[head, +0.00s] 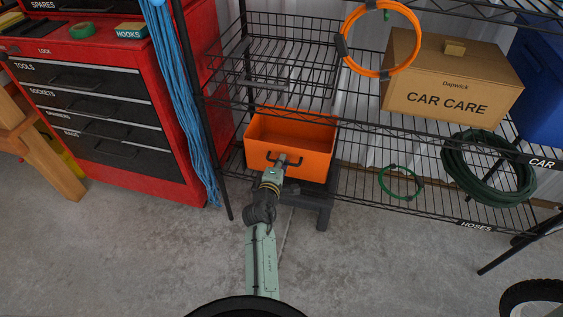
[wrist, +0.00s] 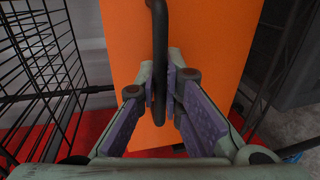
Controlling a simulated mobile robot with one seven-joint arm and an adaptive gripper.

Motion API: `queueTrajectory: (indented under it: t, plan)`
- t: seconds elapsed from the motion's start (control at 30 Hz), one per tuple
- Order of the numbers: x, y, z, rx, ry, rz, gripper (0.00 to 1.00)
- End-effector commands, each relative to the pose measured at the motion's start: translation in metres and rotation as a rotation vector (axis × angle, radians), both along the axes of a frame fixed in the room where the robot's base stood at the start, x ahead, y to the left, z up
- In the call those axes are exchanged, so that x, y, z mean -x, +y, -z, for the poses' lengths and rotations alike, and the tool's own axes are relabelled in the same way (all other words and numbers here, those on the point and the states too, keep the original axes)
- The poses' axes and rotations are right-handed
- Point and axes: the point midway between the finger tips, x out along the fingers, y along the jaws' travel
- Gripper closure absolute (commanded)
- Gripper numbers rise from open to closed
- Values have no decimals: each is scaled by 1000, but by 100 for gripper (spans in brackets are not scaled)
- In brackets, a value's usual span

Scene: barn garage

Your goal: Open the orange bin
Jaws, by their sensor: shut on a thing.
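The orange bin (head: 292,132) is an open-topped drawer-like box on a low dark stand by the wire shelf. Its hollow inside shows from above, with its front panel facing me. A dark bar handle (head: 287,161) is on the front panel. In the wrist view the handle (wrist: 160,50) runs between the fingers in front of the orange panel (wrist: 205,60). My gripper (head: 278,167) is at the front of the bin, and in the wrist view my gripper (wrist: 163,95) has its fingers closed around the handle. The fingertips hide part of the handle.
A red tool chest (head: 180,105) stands at the left, with blue rope (head: 180,110) hanging beside it. The wire shelf (head: 350,125) holds a cardboard box (head: 450,80) and a coiled green hose (head: 487,170). Open concrete floor (head: 370,270) lies in front.

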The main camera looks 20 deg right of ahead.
Motion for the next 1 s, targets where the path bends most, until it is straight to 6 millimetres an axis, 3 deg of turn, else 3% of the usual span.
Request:
queueTrajectory:
  t: [0.57,1.0]
  plan:
    - [2,2,1,-1,1,0,100]
    - [26,20,20,-3,3,-2,100]
